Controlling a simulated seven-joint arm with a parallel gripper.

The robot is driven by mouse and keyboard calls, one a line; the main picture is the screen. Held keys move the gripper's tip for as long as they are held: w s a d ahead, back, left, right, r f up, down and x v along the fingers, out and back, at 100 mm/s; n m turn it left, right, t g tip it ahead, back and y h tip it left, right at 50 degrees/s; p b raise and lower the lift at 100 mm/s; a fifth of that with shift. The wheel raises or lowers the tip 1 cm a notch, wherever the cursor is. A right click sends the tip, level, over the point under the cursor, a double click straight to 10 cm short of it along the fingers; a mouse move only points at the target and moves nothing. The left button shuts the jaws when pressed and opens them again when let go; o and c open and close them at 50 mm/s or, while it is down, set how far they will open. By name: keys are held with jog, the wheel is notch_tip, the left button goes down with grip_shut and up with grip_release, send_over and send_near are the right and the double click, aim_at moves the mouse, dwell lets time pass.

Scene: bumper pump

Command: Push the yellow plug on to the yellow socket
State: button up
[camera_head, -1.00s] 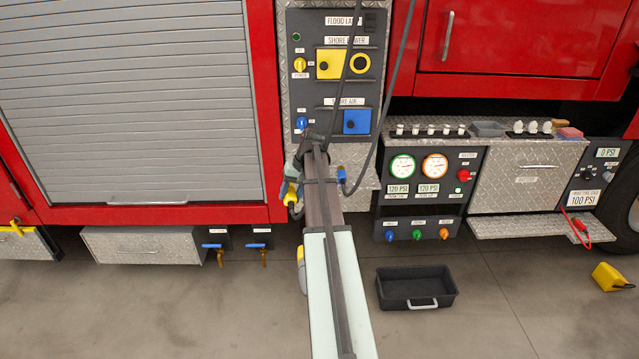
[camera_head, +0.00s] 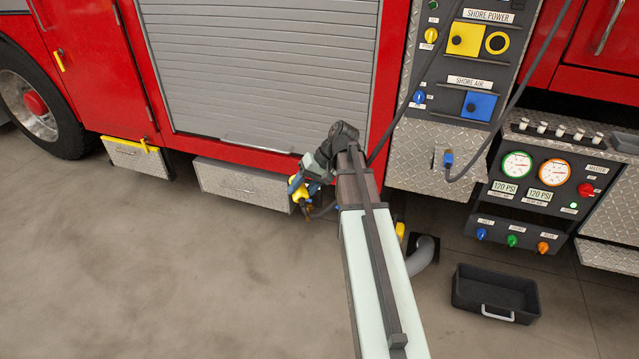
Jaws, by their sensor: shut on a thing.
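A yellow plug (camera_head: 298,189) is at the end of my arm, low and left of the control panel. My gripper (camera_head: 302,183) is shut on it, though the wrist and the background partly hide the jaws. The yellow socket (camera_head: 497,43) is a yellow ring with a dark centre, under the SHORE POWER label at the upper right. A square yellow piece with a dark round spot (camera_head: 467,39) is just left of it. The plug is well away from the socket, lower and to the left.
A dark cable (camera_head: 408,112) runs past the panel towards my wrist. Another hangs to a blue plug (camera_head: 448,159) below the blue SHORE AIR square (camera_head: 479,106). A metal drawer (camera_head: 240,186) is behind the gripper's left. A black tray (camera_head: 496,292) lies on the floor.

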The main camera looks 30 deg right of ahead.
jog(key=a, duration=0.2)
jog(key=shift+s+a+n+y, duration=0.15)
jog(key=shift+a+n+y, duration=0.15)
jog(key=shift+r+y, duration=0.1)
jog(key=shift+y, duration=0.2)
jog(key=shift+d+r+y, duration=0.1)
jog(key=shift+d+y, duration=0.2)
jog(key=shift+d, duration=0.35)
jog(key=s+d+r+m+t, duration=0.2)
jog(key=d+r+m+t, duration=0.15)
jog(key=d, duration=1.25)
jog(key=s+d+r+m+t, duration=0.2)
jog(key=s+d+r, duration=0.15)
jog(key=d, duration=1.25)
jog(key=s+d+r+m+t, duration=0.1)
jog(key=d+r+m+t, duration=0.25)
jog(key=d, duration=1.25)
jog(key=s+d+r+n+t+y, duration=0.1)
jog(key=d+r+y, duration=0.1)
jog(key=d+r, duration=0.7)
jog(key=s+d+r+n+t+y, duration=0.15)
jog(key=d+r, duration=0.35)
jog(key=r, duration=0.9)
jog(key=w+d, duration=0.5)
jog(key=shift+f+g+y, duration=0.2)
jog(key=shift+g+y, duration=0.15)
